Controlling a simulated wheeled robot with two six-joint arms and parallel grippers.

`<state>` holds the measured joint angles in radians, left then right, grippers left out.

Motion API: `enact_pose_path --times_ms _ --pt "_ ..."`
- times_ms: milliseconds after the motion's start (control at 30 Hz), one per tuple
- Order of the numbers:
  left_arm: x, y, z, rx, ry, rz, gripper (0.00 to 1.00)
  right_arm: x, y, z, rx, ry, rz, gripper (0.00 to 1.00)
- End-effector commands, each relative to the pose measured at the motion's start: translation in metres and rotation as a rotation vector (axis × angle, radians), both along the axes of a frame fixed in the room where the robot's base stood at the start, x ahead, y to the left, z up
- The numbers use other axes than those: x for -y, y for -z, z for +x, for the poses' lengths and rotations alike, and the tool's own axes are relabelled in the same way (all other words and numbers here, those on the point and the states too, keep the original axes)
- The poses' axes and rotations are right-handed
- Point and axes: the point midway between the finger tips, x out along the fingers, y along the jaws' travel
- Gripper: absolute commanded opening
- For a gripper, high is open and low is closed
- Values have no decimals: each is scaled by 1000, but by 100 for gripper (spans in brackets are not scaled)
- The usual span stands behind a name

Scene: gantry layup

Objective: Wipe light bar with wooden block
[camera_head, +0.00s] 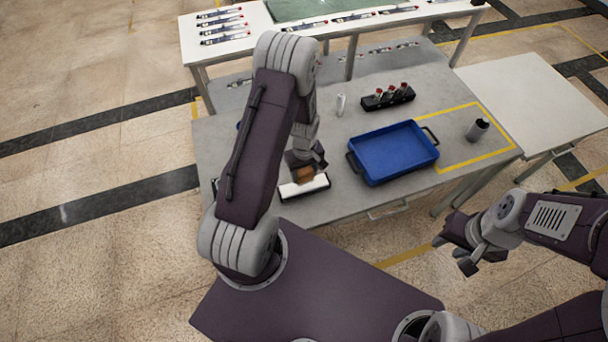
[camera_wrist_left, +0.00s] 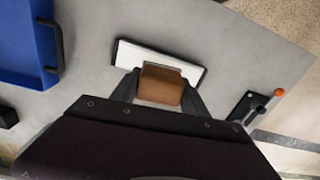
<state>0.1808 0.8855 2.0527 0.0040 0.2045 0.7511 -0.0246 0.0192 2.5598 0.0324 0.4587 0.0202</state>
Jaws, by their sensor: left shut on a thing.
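The light bar (camera_head: 314,187) is a white panel in a dark frame, lying on the grey table left of the blue tray. It also shows in the left wrist view (camera_wrist_left: 128,54). My left gripper (camera_head: 305,168) is shut on the brown wooden block (camera_head: 305,174). In the left wrist view the block (camera_wrist_left: 160,85) sits between both fingers, over the middle of the light bar. I cannot tell if it touches the panel. My right gripper (camera_head: 462,250) is empty with its fingers apart, in front of the table and clear of it.
A blue tray (camera_head: 372,180) stands right of the light bar. Behind it are a black rack with red-capped vials (camera_head: 388,98) and a white cylinder (camera_head: 340,105). A grey cup (camera_head: 477,130) stands inside the yellow outline. A black device with an orange knob (camera_wrist_left: 248,104) lies near the table edge.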

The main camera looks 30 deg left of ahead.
Motion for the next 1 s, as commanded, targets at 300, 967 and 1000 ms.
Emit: enact_pose_path --times_ms 300,967,1000 --pt "-4 -33 4 1 3 0 8 0 -28 0 0 0 0 36" --pt "-5 -37 4 1 4 1 8 0 -31 0 0 0 0 36" --pt "-5 -37 4 0 2 0 8 0 -31 0 0 0 0 36"
